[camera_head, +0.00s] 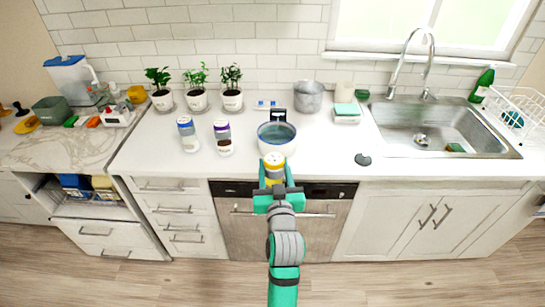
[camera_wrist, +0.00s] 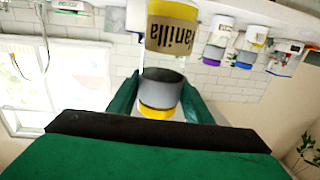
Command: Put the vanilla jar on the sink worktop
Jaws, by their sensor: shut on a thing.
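The vanilla jar (camera_head: 274,160) shows a yellow top in the head view, held at the front edge of the white sink worktop (camera_head: 325,150).
The pot (camera_head: 277,144) stands close behind the jar. A blue-banded jar (camera_head: 188,134) and a purple-banded jar (camera_head: 223,138) stand to the left. The sink (camera_head: 437,128) is on the right. A small dark disc (camera_head: 363,159) lies before it. Worktop between pot and disc is clear.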

